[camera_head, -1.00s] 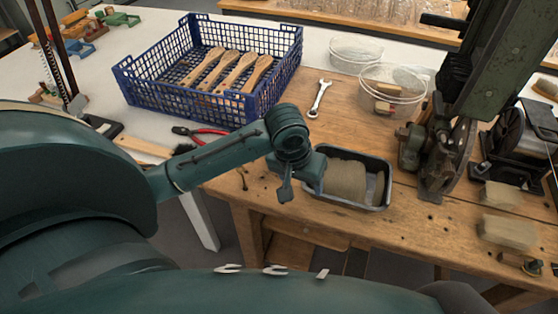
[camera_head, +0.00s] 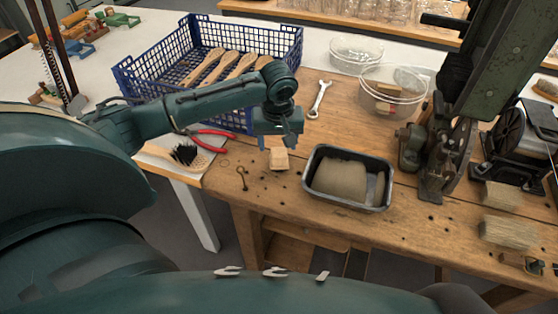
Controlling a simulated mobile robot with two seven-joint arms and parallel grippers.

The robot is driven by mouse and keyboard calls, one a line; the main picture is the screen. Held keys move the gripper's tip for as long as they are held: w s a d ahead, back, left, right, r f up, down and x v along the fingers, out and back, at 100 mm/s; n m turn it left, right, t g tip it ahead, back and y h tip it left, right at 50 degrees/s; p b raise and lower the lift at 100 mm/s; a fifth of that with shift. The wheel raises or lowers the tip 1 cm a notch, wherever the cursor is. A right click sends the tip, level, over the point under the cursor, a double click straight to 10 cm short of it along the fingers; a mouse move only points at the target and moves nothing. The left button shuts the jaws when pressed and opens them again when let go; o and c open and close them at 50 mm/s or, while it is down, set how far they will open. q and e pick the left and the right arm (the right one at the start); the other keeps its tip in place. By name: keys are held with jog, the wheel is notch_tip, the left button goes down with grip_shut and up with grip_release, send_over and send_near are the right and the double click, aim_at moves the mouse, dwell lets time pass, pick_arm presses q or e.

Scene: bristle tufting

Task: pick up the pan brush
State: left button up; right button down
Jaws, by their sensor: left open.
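The brush lies to the left of the gripper. My right gripper is not in view.
A blue crate (camera_head: 150,76) with several wooden handles stands behind my arm. Red-handled pliers (camera_head: 212,133), a wrench (camera_head: 320,98) and a dark tray (camera_head: 388,187) holding fibre lie around. Clear bowls (camera_head: 394,82) and a green machine (camera_head: 500,60) stand at right.

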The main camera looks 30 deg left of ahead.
aim_at(279, 152)
pick_arm(q)
jog(key=shift+w+a+f, duration=0.1)
jog(key=shift+w+f, duration=0.1)
jog(key=shift+f, duration=0.7)
jog(key=shift+w+a+f, duration=0.1)
jog(key=shift+w+f, duration=0.05)
jog(key=shift+f, duration=0.7)
jog(key=shift+w+f, duration=0.2)
jog(key=shift+f, duration=0.7)
jog(key=shift+c, duration=0.6)
jog(key=c, duration=1)
jog(key=shift+c, duration=0.2)
notch_tip(279, 152, up, 10)
jog(key=shift+r, duration=0.1)
jog(key=o, duration=0.5)
jog(key=c, duration=0.3)
